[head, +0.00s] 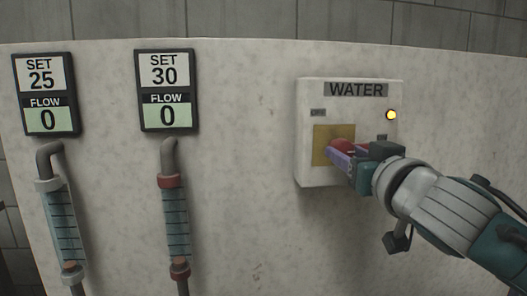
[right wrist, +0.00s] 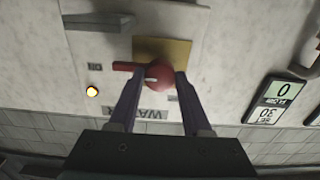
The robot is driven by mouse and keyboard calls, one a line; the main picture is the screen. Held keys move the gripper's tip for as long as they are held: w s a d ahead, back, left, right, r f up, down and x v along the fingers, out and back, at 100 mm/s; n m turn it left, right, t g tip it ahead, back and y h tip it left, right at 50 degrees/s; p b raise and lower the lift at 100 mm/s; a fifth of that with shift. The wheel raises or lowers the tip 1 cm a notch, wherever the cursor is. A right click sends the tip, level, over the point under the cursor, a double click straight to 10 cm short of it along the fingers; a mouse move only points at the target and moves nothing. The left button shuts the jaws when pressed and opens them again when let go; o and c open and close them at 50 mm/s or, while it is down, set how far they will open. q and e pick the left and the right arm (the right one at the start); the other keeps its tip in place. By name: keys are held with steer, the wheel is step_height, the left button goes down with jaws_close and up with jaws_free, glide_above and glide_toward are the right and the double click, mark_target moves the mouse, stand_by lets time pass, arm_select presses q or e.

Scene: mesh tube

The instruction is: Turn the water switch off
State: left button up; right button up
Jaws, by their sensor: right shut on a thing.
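The water switch is a white box (head: 350,90) on the wall, labelled WATER, with a brass-coloured plate (head: 325,130). Its red knob (head: 340,144) is partly hidden by my right gripper (head: 343,155). In the right wrist view, turned upside down, the round red knob (right wrist: 159,75) sits between the two purple fingers of my right gripper (right wrist: 158,82), which is shut on it. A red bar (right wrist: 125,66) reaches from the knob towards the ON label (right wrist: 95,67). The yellow lamp (head: 391,115) is lit. My left gripper is not in view.
Two panels hang left of the box: one reads SET 25, FLOW 0 (head: 46,94), the other SET 30, FLOW 0 (head: 167,91). Below them are a grey-capped tube (head: 63,225) and a red-capped tube (head: 176,225). The wall between them and the box is bare.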

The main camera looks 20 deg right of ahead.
jaws_close()
steer(key=shift+n, duration=0.3)
steer(key=n+p, duration=0.1)
steer(key=n, duration=0.2)
steer(key=shift+r, duration=0.1)
steer(key=n+p, duration=0.1)
steer(key=n, duration=0.4)
steer(key=shift+n, duration=0.4)
steer(key=n, duration=0.4)
steer(key=shift+p, duration=0.3)
steer(key=shift+n+p, duration=0.3)
steer(key=shift+n, duration=2)
